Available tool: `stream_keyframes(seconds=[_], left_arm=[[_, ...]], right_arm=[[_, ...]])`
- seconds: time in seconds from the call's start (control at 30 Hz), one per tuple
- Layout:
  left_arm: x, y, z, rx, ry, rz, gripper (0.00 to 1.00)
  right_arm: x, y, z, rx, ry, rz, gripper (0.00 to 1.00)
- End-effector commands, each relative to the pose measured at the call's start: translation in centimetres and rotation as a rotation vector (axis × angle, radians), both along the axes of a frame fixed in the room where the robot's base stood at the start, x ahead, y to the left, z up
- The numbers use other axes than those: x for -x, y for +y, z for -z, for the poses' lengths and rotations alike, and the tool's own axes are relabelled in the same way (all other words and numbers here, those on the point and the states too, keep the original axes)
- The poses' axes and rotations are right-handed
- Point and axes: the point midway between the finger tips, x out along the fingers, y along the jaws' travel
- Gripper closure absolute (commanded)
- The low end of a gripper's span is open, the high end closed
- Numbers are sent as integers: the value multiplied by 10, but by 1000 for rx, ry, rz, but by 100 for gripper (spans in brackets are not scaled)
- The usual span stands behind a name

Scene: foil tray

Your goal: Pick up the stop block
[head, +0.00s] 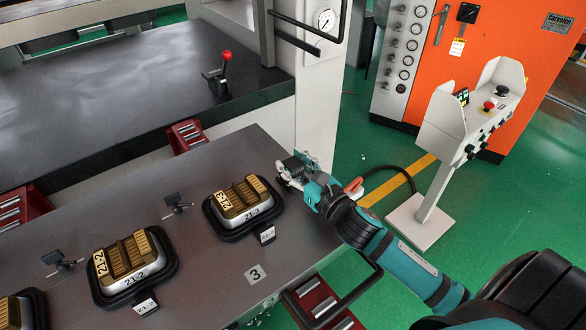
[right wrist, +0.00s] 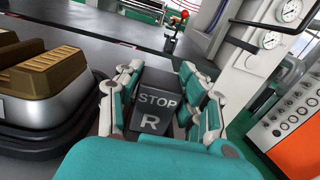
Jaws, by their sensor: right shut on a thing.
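The stop block (right wrist: 156,100) is a dark grey block marked "STOP R", seen large in the right wrist view. It also shows in the head view (head: 294,164) as a small dark block at the table's right edge. My right gripper (right wrist: 160,92) is shut on it, with one finger on each side. In the head view my right gripper (head: 297,172) is at the far right edge of the table, to the right of the nearest mold. The underside of the block is hidden, so I cannot tell whether it touches the table. My left gripper is not in view.
A mold labelled 21-3 (head: 245,205) sits left of my right gripper; another labelled 21-2 (head: 130,268) is further left. Small dark clamps (head: 176,205) stand between them. A red-knobbed lever (head: 219,78) stands on the black bed behind. A control pedestal (head: 440,190) stands right of the table.

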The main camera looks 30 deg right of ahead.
Motion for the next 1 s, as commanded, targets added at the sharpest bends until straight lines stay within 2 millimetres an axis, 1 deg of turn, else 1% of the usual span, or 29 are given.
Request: stream_keyframes(seconds=[0.27, 0.37, 0.53, 0.63, 0.87, 1.0], left_arm=[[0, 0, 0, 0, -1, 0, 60], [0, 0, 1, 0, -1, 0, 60], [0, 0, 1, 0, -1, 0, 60], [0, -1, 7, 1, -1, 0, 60], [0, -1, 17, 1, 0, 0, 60], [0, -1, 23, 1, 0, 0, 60]], right_arm=[[0, 0, -11, 2, -7, -2, 100], [0, 0, -19, 3, -7, -2, 100], [-1, 0, -39, 5, -10, -2, 100], [9, -12, -35, 5, -2, 2, 100], [33, -42, -39, 7, -2, 0, 100], [49, -62, -41, 6, 0, 0, 100]])
